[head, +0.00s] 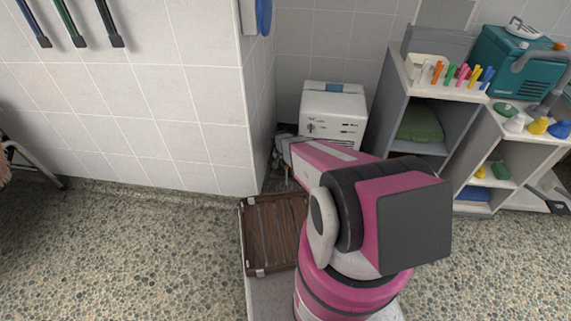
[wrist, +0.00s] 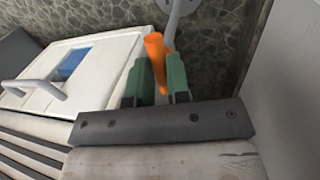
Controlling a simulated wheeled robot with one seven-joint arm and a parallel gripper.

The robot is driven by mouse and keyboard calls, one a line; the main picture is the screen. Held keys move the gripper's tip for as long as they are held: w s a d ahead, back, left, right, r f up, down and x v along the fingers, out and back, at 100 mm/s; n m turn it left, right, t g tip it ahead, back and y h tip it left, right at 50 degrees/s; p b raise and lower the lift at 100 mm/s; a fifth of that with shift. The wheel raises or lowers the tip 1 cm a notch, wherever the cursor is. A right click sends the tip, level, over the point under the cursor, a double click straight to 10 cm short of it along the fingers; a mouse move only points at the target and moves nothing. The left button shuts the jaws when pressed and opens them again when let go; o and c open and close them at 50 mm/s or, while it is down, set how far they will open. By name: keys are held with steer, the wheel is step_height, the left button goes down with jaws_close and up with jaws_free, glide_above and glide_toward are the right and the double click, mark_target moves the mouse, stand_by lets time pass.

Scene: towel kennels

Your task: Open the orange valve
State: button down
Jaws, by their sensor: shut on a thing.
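The orange valve (wrist: 154,48) shows in the wrist view as a narrow orange bar, with its lower part between the two green fingertips of my gripper (wrist: 157,80). My gripper is shut on it. Beside the bar's upper end is a grey round piece (wrist: 180,8) on a short stem; whether the two are joined I cannot tell. In the head view my arm covers most of the area by the wall corner, and the orange valve cannot be made out there.
A white appliance (head: 334,112) stands close by at the back, its lid with a blue patch (wrist: 72,64) near my gripper. A brown slatted platform (head: 274,232) lies below. Grey shelves (head: 398,95) stand right. The tiled wall's corner is close left; floor further left is clear.

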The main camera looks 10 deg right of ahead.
steer(key=shift+n, duration=0.4)
steer(key=c, duration=1.1)
jaws_free()
step_height(320, 180, up, 11)
steer(key=a, duration=0.2)
steer(key=shift+w+f, duration=0.2)
steer(key=shift+w, duration=0.1)
